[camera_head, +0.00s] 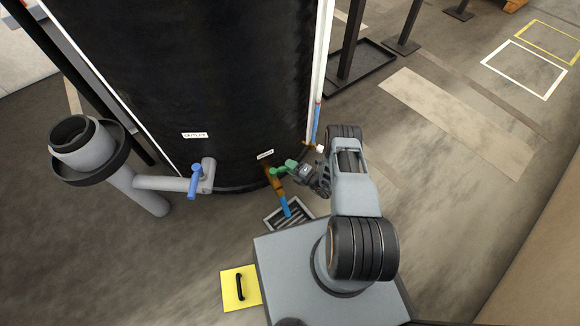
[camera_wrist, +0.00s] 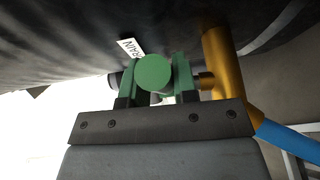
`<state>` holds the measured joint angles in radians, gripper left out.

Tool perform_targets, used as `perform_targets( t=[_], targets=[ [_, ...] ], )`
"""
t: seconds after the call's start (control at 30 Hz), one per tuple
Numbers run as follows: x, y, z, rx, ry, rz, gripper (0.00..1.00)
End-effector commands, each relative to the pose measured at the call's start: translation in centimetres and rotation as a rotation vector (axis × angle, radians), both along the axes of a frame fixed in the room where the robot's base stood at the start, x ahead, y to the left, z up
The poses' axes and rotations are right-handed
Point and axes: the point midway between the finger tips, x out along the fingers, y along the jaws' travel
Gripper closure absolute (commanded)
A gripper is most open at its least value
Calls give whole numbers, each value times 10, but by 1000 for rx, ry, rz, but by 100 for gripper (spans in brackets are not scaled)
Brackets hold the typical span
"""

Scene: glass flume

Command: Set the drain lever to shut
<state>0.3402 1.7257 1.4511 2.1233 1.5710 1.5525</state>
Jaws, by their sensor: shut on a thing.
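The green drain lever (camera_head: 280,170) sits low on the black tank, just under a small white label. In the wrist view the lever (camera_wrist: 154,74) shows its round green end between my fingers, beside a label (camera_wrist: 131,47) that reads "RAIN", its first letter hidden. My gripper (camera_head: 290,167) is shut on the lever, and its two fingers (camera_wrist: 154,82) stand one on each side of it. A brass pipe (camera_wrist: 219,62) stands right of the lever, with a blue hose below. My fingers hide part of the lever's shaft.
A blue-handled valve (camera_head: 196,180) on a grey pipe stands left, beside a grey standpipe (camera_head: 85,150). A floor grate (camera_head: 296,215) lies under the blue hose. A yellow plate (camera_head: 240,288) with a black handle lies left of my base. The floor to the right is mostly open.

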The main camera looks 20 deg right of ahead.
Motion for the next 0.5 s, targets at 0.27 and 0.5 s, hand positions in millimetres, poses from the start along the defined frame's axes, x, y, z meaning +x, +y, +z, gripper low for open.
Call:
perform_targets(
  t=[0.27,0.5],
  targets=[
    [0,2,0,0,0,4,100],
    [5,3,-4,1,-4,48,100]
  ],
)
